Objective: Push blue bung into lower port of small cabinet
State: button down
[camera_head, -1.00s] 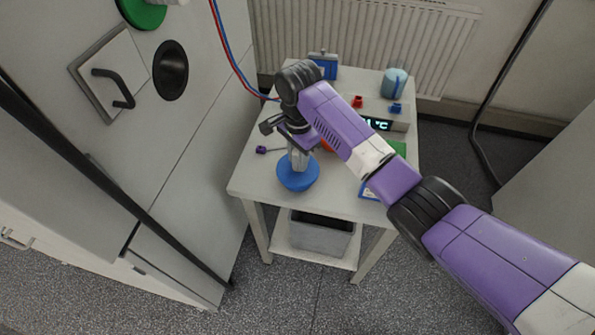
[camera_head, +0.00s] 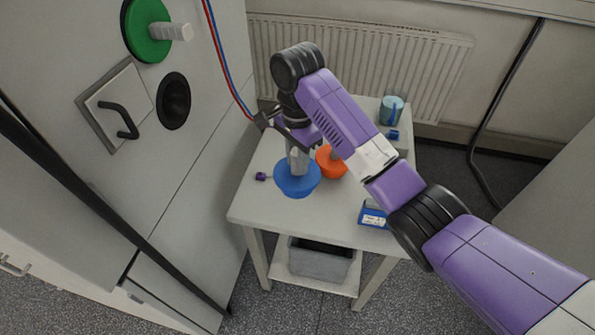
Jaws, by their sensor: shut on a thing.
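The blue bung (camera_head: 298,182) has a wide round blue disc and a grey stem. My gripper (camera_head: 297,150) is shut on the stem from above, and the disc hangs below it over the front left of the white table. I cannot tell how far the disc is above the tabletop. The small cabinet (camera_head: 205,110) stands at the left. Its lower port (camera_head: 173,101) is an open dark round hole. Its upper port holds a green bung (camera_head: 146,30) with a pale stem sticking out.
An orange bung (camera_head: 331,161) sits on the table (camera_head: 262,207), partly behind my arm. A blue-and-white box (camera_head: 373,214), a light blue cylinder (camera_head: 392,109) and a small purple item (camera_head: 261,176) are also there. Red and blue hoses (camera_head: 224,62) hang beside the cabinet. A square hatch handle (camera_head: 118,105) juts out left of the port.

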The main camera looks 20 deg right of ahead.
notch_tip(320, 180, up, 10)
jog(key=p, duration=0.4)
jog(key=shift+f, duration=0.25)
jog(key=shift+r, duration=2.7)
